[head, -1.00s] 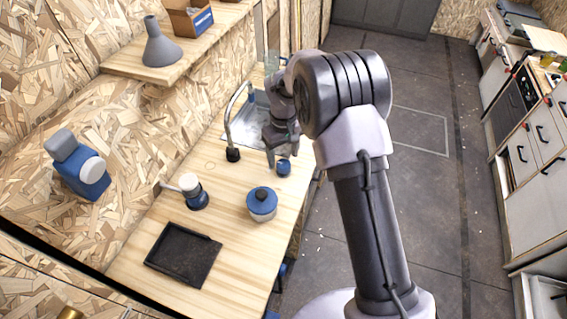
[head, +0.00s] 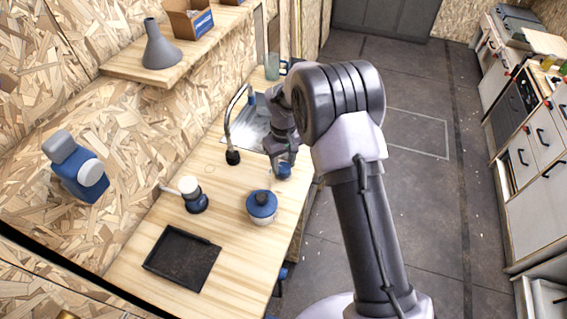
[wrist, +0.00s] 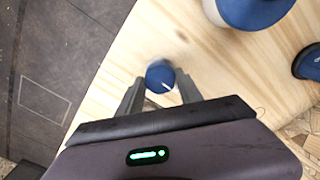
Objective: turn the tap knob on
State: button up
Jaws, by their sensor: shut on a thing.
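The blue tap knob (head: 284,170) stands on the wooden counter in front of the sink, near the counter's right edge. In the wrist view its round top (wrist: 160,76) shows a white mark and sits between the fingertips. My gripper (head: 281,168) is lowered over the knob and shut on it; it also shows in the wrist view (wrist: 160,92). The curved tap spout (head: 230,130) rises from a black base to the left of my gripper. My arm hides part of the sink (head: 235,131). I cannot tell if water runs.
A blue-lidded pot (head: 262,207) stands close in front of the knob. A glass mug (head: 272,66) stands behind the sink.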

jog(key=m+b, duration=0.1)
jog(key=m, duration=0.3)
jog(key=shift+m, duration=0.4)
jog(key=m+b, duration=0.1)
jog(key=m, duration=0.3)
jog(key=shift+m+b, duration=0.3)
jog(key=shift+b, duration=0.05)
jog(key=m+b, duration=0.1)
jog(key=m, duration=0.3)
jog(key=shift+m+b, duration=0.7)
jog(key=shift+m, duration=1.4)
jog(key=o, duration=1.4)
jog(key=shift+c, duration=0.2)
